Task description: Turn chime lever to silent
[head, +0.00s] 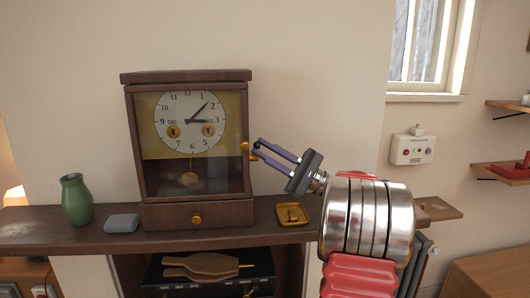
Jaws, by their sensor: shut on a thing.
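A dark wooden clock (197,76) stands on the mantel shelf, with a round white dial (190,118) behind its closed glass door. A brass door knob (245,146) sits on the right edge of the door frame. Just beside it, at the case's right side, is a small brass piece that looks like the chime lever (254,157). My gripper (256,149) reaches in from the right and its fingertips are shut on this brass piece. The fingers partly cover it, so its setting cannot be read.
On the shelf (60,226) stand a green vase (76,200), a grey block (122,222) and a brass tray (292,214). A bellows (205,264) lies on a black box (210,280) below. A white wall box (412,150) hangs to the right.

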